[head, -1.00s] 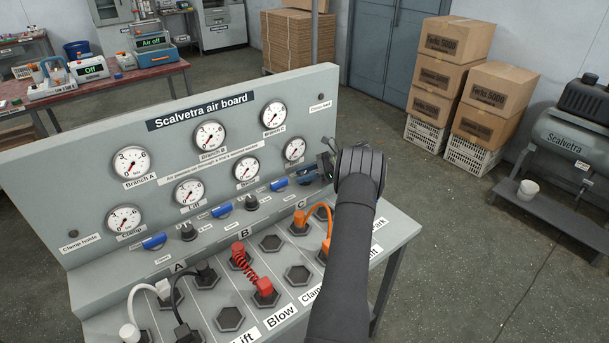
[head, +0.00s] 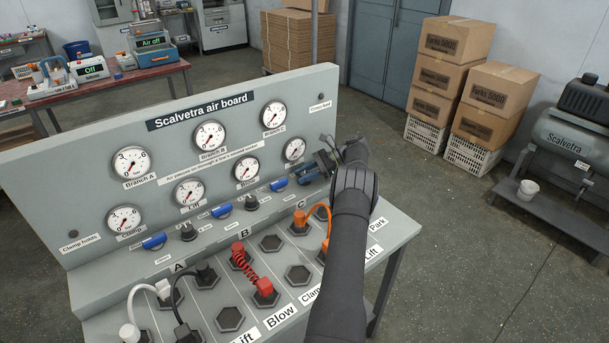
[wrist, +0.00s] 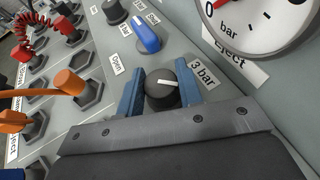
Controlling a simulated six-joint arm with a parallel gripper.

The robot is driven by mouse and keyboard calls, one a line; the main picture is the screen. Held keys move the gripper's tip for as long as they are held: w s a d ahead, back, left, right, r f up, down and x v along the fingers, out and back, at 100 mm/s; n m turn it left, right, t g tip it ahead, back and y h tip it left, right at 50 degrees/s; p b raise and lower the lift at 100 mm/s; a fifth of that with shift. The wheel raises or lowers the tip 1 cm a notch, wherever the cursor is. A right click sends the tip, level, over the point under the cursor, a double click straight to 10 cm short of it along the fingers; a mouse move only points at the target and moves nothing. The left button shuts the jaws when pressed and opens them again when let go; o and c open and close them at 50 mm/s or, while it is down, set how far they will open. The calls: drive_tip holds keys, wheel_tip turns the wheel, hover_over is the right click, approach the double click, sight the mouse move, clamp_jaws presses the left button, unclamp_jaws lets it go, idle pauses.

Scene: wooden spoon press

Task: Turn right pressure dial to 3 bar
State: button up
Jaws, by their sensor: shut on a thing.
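The right pressure dial (wrist: 156,96) is a round black knob with a white line, close up in the wrist view. The blue fingers of my gripper (wrist: 160,92) stand on both sides of it and are shut on it. The white line lies nearly level in the picture, with its right end toward the "3 bar" label (wrist: 203,75). An "Open" label (wrist: 118,64) is on the left. In the head view, my gripper (head: 324,166) is at the right end of the board's sloped strip, and I cannot make out the dial there.
The Eject gauge (head: 294,149) is above the dial; its needle is not clear. A blue lever (wrist: 146,38) and another black knob (wrist: 115,10) are near the gripper. Orange plugs and hose (head: 327,225) rise from the sockets below. Free floor lies right of the board.

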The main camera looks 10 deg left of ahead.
drive_tip(key=o, duration=1)
drive_tip(key=shift+c, duration=0.2)
drive_tip(key=shift+r, duration=0.1)
drive_tip(key=r, duration=0.4)
drive_tip(key=shift+s+d+r, duration=0.1)
drive_tip(key=shift+d+r, duration=0.2)
drive_tip(key=shift+d, duration=0.05)
drive_tip(key=s+d+r, duration=0.4)
drive_tip(key=d+r, duration=0.2)
drive_tip(key=d, duration=0.4)
drive_tip(key=shift+r, duration=0.15)
